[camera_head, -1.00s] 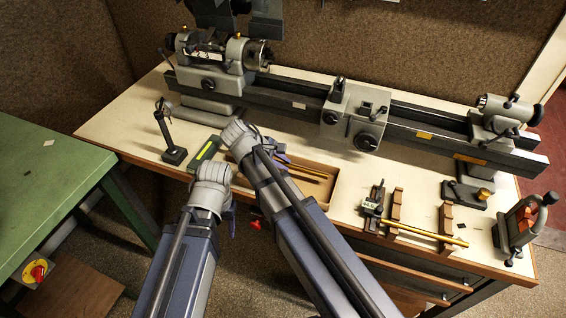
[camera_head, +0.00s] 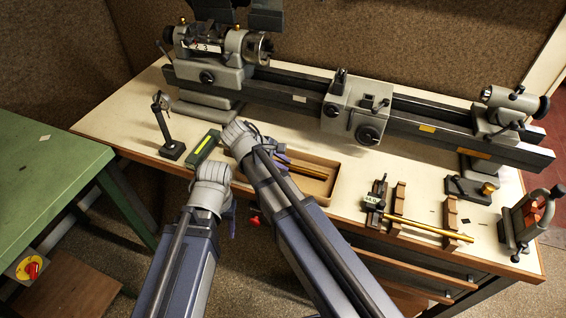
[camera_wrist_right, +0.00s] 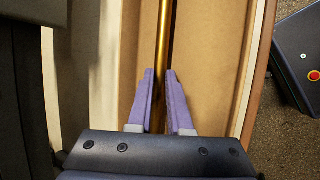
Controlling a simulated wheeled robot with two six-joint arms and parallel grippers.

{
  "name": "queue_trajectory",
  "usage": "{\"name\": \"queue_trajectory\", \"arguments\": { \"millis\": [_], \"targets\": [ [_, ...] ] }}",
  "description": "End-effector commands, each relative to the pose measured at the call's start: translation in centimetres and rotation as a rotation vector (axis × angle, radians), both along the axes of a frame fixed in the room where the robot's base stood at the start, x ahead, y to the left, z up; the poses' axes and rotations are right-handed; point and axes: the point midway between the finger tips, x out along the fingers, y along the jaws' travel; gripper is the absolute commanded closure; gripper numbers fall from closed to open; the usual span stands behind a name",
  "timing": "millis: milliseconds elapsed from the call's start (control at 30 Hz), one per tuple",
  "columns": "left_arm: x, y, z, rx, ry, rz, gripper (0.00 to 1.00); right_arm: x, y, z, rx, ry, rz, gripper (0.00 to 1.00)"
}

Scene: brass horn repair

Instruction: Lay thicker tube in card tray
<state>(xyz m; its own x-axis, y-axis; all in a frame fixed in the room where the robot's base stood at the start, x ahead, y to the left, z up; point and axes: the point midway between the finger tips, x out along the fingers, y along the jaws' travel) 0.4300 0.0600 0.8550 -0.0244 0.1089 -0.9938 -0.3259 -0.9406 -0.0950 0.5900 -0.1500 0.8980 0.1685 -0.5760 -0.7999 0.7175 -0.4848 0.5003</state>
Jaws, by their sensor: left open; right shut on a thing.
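The card tray (camera_head: 333,178) is a shallow brown box on the bench, partly hidden behind my right arm. A brass tube (camera_head: 302,168) shows inside its outline. My right gripper (camera_head: 281,158) is at the tray's left part, its purple fingers partly hidden by the arm. In the right wrist view my right gripper (camera_wrist_right: 160,98) is shut on the tube (camera_wrist_right: 163,45), which runs lengthwise over the tray floor (camera_wrist_right: 210,50). Another brass tube (camera_head: 428,229) rests across wooden supports at right. My left gripper (camera_head: 233,212) is open and empty near the bench's front edge.
A grey lathe (camera_head: 350,110) spans the back of the bench. A dark block with a green-yellow strip (camera_head: 204,146) lies left of the tray. A green table (camera_head: 45,170) is at left.

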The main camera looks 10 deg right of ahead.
Motion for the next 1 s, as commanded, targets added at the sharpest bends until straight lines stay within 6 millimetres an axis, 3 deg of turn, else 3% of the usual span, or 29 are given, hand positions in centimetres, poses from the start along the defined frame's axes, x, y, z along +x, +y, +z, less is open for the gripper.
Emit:
{"name": "queue_trajectory", "arguments": {
  "millis": [400,433,700,867,900,1000],
  "targets": [
    [0.0,0.0,-0.92,0.0,0.0,0.0,0.43,0.0,-0.01,-0.92,0.0,0.0,0.0,1.0],
    [0.0,-0.01,-0.8,0.0,0.0,0.0,0.43,0.0,-0.01,-0.79,0.0,0.0,0.0,0.79],
    [-0.01,0.0,-0.79,0.0,0.0,0.0,0.43,-0.05,0.03,-0.8,0.001,0.001,-0.001,0.49],
    [0.0,0.0,-0.81,0.0,0.0,0.0,0.43,-0.11,0.07,-0.87,0.004,0.003,-0.001,0.48],
    [0.0,0.0,-0.82,0.0,0.0,0.0,0.43,-0.13,0.09,-0.89,0.005,0.003,-0.001,0.66],
    [0.0,0.0,-0.83,0.0,0.0,0.0,0.43,-0.12,0.09,-0.9,0.005,0.002,-0.001,0.55]
  ]
}}
